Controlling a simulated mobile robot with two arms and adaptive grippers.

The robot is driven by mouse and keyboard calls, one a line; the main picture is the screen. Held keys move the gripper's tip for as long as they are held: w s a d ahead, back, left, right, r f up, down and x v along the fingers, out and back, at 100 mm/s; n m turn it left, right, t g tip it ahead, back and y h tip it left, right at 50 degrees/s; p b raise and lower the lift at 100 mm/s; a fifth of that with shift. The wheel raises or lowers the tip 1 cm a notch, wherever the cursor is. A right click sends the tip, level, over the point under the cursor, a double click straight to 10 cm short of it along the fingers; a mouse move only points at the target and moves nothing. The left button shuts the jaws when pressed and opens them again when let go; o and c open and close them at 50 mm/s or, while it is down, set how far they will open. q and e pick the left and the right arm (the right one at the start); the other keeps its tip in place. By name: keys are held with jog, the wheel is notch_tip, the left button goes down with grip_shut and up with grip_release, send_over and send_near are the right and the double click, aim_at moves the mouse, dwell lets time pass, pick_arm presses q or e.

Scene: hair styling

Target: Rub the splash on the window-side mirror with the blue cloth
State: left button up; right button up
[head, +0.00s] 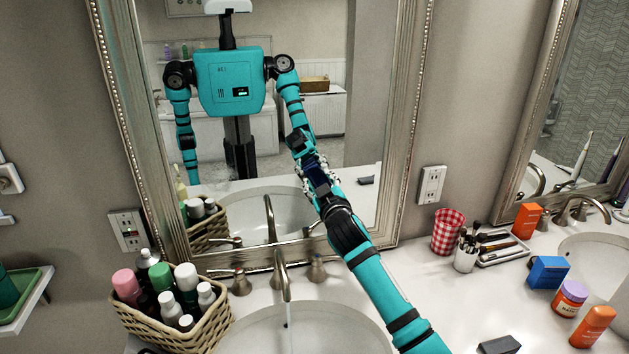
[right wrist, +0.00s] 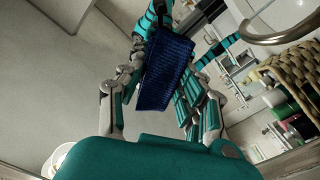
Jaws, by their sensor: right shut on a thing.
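The framed mirror (head: 400,130) in the middle of the head view reflects my body. A second framed mirror (head: 521,165) stands at the right edge. I cannot tell which is the window-side one, and no splash shows clearly. My right gripper (head: 315,176) reaches up over the sink to the middle mirror's lower part. It is shut on the dark blue cloth (head: 319,182), which shows between the fingers in the right wrist view (right wrist: 164,70). Contact with the glass cannot be told. My left arm shows only as a reflection.
A wicker basket of bottles (head: 187,335) stands left of the running faucet (head: 281,270). A red checked cup (head: 448,232), a brush holder (head: 465,257), a blue box (head: 548,272) and jars sit on the right counter. A dark block (head: 499,345) lies at the front.

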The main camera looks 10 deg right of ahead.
aim_at(300, 174)
jog(key=a, duration=0.4)
jog(key=shift+a+b, duration=0.25)
jog(key=shift+b, duration=0.15)
jog(key=shift+w+d+r+p, duration=0.1)
jog(key=shift+d+r+p, duration=0.05)
jog(key=shift+r+p, duration=0.4)
jog(key=shift+d+r+p, duration=0.15)
jog(key=shift+d+p, duration=0.4)
jog(key=shift+d, duration=0.5)
jog(key=shift+d+p, duration=1.1)
jog(key=shift+d, duration=1.6)
jog(key=shift+a+f+b, duration=0.2)
jog(key=shift+a+b, duration=0.2)
jog(key=shift+a, duration=0.7)
jog(key=shift+a+r, duration=0.1)
jog(key=shift+a, duration=0.9)
jog(key=a+b, duration=0.1)
jog(key=a, duration=0.2)
jog(key=shift+a+b, duration=0.3)
